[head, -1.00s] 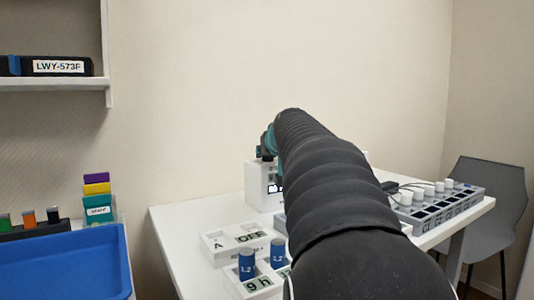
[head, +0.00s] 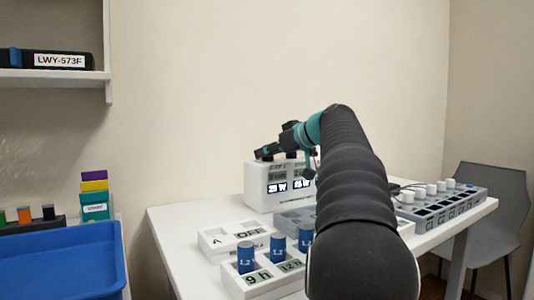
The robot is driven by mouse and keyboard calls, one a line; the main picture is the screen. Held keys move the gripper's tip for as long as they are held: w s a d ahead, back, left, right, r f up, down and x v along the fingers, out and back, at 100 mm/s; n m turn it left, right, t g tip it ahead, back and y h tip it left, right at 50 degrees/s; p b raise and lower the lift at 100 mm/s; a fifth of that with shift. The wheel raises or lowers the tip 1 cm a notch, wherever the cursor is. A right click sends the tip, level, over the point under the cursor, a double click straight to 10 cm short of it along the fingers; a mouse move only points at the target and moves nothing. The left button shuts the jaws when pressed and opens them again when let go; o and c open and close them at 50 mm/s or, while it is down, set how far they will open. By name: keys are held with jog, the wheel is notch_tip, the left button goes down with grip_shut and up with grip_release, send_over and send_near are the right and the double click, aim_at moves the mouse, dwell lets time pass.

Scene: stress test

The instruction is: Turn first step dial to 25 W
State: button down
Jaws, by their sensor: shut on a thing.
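A white box-shaped unit (head: 256,186) stands at the back of the white table. Its front has small dark displays. The left display (head: 277,188) seems to read 25 W, and the right display (head: 302,185) seems to read 15 W or similar; both are small and blurred. Dark dials stand along the unit's top. My gripper (head: 264,154) reaches in from the right, tilted down to the left, with its fingertips at the dial on the left of the top. It is shut on that dial, which is mostly hidden by the fingers. My arm covers the unit's right end.
A white holder (head: 258,279) with blue L2 cylinders stands in front, beside a white block marked A and OFF (head: 215,243). A grey rack (head: 445,207) with white caps is at right. A blue tray (head: 60,260) is at left. A grey chair (head: 490,200) stands behind the table.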

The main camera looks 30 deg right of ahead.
jog(key=shift+f+n+y, duration=0.1)
jog(key=shift+n+y, duration=0.3)
jog(key=c, duration=0.8)
grip_release()
jog(key=v, duration=1.2)
jog(key=shift+w, duration=0.1)
